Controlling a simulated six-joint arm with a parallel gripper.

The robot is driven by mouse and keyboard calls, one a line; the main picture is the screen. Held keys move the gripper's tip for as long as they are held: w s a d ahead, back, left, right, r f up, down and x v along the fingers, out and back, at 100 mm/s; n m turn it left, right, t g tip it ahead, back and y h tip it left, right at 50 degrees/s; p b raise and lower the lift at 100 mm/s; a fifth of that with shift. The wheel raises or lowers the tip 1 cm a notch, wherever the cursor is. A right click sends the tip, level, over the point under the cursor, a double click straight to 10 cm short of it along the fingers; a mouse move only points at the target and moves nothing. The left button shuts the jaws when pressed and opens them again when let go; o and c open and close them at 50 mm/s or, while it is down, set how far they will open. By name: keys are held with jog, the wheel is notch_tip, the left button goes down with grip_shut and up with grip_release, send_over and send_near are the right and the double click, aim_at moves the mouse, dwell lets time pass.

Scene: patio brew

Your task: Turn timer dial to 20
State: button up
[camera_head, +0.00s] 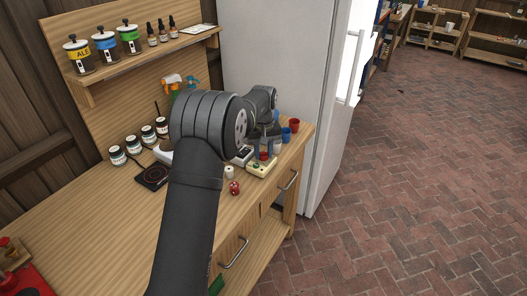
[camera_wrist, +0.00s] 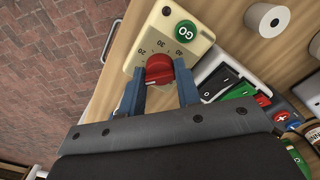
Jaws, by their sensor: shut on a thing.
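The timer is a cream box (camera_head: 262,167) near the right end of the wooden bench; it also shows in the wrist view (camera_wrist: 138,35). It carries a red dial (camera_wrist: 160,68) with numbers around it, among them 20, 30 and 40, and a green GO button (camera_wrist: 185,29). My gripper (camera_wrist: 161,77) is shut on the red dial, with one blue finger at each side of it. The dial's pointer mark is not clear, so its setting cannot be read.
A switch panel (camera_wrist: 210,72) with black and green rockers sits close beside the timer. A white cylinder (camera_head: 230,172) and a red die (camera_head: 235,188) are near it. Red and blue cups (camera_head: 290,128) stand behind.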

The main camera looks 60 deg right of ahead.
jog(key=m, duration=0.5)
jog(key=shift+m, duration=0.3)
jog(key=m, duration=0.5)
dwell(0.4)
jog(key=o, duration=0.7)
jog(key=shift+r, duration=0.1)
notch_tip(320, 180, up, 17)
jog(key=shift+r, duration=0.15)
dwell(0.5)
